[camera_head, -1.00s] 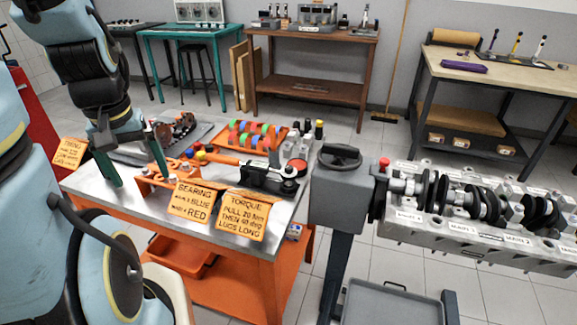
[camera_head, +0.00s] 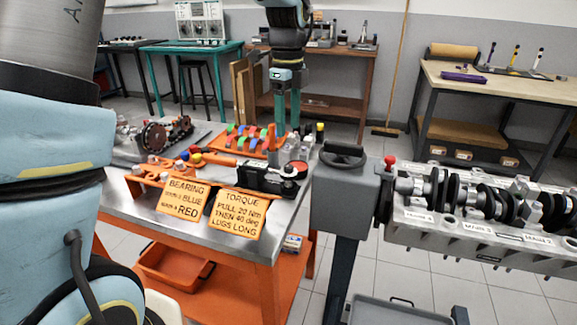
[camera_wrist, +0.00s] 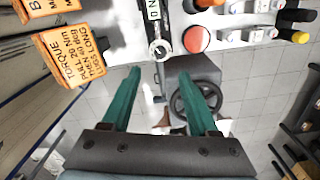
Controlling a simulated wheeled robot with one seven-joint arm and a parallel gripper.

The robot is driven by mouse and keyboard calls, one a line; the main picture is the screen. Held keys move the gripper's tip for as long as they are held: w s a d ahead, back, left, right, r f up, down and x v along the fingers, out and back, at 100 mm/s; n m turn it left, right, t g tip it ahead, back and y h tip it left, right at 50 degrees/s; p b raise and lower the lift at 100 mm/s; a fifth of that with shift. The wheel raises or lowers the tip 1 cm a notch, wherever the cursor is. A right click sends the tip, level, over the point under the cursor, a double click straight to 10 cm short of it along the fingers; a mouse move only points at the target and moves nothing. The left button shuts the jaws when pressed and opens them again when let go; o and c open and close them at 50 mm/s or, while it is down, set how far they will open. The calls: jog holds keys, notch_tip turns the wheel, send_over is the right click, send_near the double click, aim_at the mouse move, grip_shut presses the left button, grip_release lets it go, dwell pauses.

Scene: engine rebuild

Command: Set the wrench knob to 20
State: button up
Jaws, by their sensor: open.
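My gripper (camera_head: 287,118) is open and empty, its two teal fingers pointing down above the far right part of the steel-topped table. In the wrist view my gripper (camera_wrist: 160,74) has its fingers spread wide, with floor between them. A small round pale knob (camera_wrist: 159,50) with a dark mark lies just ahead of the fingertips, not touched, at the end of a dark body with a lettered pale strip (camera_wrist: 153,14). In the head view this seems to be the black unit (camera_head: 258,180) with a pale round end (camera_head: 289,171). The knob's setting is too small to read.
The torque card (camera_head: 237,214) reads pull 20 Nm, then 40 deg. A bearing card (camera_head: 184,200) hangs beside it. A red round tin (camera_wrist: 197,39) sits close to the knob. Bottles (camera_head: 306,146) and an orange rack (camera_head: 240,143) stand behind. An engine-stand handwheel (camera_head: 343,155) is at right.

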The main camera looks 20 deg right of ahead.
aim_at(289, 166)
notch_tip(289, 166, down, 11)
jog(key=shift+r+p, duration=0.15)
jog(key=shift+p, duration=0.8)
grip_shut()
